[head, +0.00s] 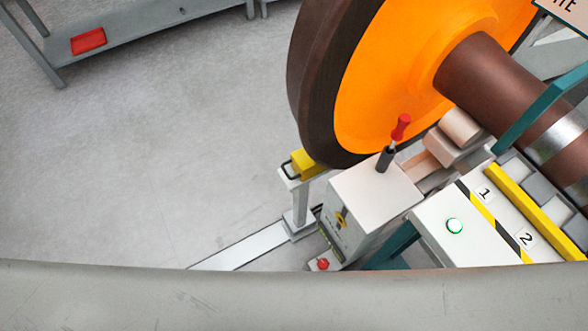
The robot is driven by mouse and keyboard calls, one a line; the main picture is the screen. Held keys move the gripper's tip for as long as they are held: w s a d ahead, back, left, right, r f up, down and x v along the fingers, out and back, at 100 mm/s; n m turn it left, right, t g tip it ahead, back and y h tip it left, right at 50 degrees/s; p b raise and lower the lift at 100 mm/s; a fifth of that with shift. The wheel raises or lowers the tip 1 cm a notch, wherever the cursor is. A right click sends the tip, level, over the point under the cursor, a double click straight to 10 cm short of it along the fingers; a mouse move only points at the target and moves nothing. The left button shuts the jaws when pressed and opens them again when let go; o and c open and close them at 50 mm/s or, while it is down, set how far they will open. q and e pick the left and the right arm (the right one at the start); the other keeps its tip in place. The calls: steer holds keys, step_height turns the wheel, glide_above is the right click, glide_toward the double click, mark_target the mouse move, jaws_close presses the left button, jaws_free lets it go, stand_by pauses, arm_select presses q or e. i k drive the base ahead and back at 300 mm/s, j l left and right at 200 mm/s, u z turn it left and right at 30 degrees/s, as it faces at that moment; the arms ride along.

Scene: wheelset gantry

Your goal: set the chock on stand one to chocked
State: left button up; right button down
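A yellow block, which looks like the chock (304,163), sits on top of a short white post (299,205). It is close against the lower left of the large wheel (325,80), which has a dark rim and orange face; I cannot tell whether they touch. To the right of the post is a white box (375,195) with a red-handled lever (400,128) standing up, tilted slightly right. A plate marked 1 (485,194) and 2 lies right of the box. Neither of my grippers shows.
A red knob (322,264) is low on the box. A brown axle (500,85) runs right from the wheel. A grey bench with a red tray (88,41) stands upper left. The left floor is clear.

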mark_target(305, 168)
steer(key=k+j+u, duration=0.1)
steer(key=j, duration=1.75)
steer(key=k+u, duration=0.05)
steer(key=k, duration=0.05)
